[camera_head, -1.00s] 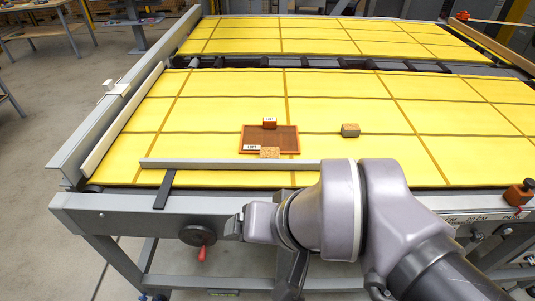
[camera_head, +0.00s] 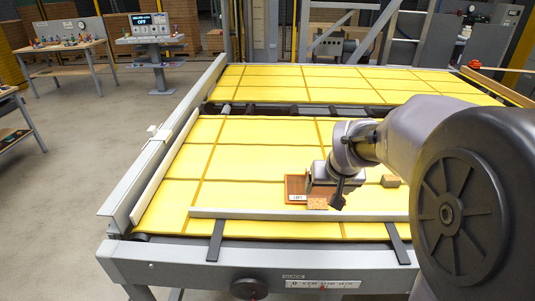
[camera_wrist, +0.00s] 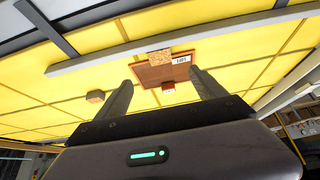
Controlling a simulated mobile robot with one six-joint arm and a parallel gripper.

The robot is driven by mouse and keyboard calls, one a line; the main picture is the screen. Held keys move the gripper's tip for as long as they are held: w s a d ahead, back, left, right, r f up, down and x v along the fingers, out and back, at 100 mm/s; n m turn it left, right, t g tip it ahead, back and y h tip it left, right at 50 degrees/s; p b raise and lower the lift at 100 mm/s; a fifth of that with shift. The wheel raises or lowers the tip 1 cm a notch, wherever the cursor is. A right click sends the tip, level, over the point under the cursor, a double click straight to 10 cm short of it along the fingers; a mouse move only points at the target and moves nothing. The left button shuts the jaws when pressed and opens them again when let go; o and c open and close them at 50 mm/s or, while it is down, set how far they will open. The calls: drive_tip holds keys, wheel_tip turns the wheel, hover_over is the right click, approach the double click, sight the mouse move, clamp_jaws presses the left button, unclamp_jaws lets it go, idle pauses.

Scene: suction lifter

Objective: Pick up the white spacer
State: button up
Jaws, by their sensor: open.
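I cannot make out a loose white spacer in either view. The brown tray (camera_head: 293,185) lies on the yellow table, with a white label reading LEFT (camera_head: 297,197). A cork-like block (camera_head: 317,204) sits at the tray's near edge. My gripper (camera_head: 337,200) is over the tray area, open and empty. In the wrist view, the tray (camera_wrist: 155,74) shows between my fingers (camera_wrist: 161,77).
Another cork-like block (camera_head: 390,181) lies right of the tray. A grey bar (camera_head: 270,215) runs along the table's near side. A fence (camera_head: 165,165) with a small white piece (camera_head: 158,131) lines the left edge. The yellow surface left of the tray is clear.

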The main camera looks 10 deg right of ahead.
sight(318, 203)
drive_tip(key=b+x, duration=0.6)
drive_tip(key=x, duration=1)
drive_tip(key=shift+w+d+f, duration=0.15)
drive_tip(key=shift+w+f, duration=0.05)
drive_tip(key=shift+f, duration=0.1)
drive_tip(key=shift+r, duration=0.1)
drive_tip(key=shift+c, duration=0.2)
drive_tip(key=c, duration=1.6)
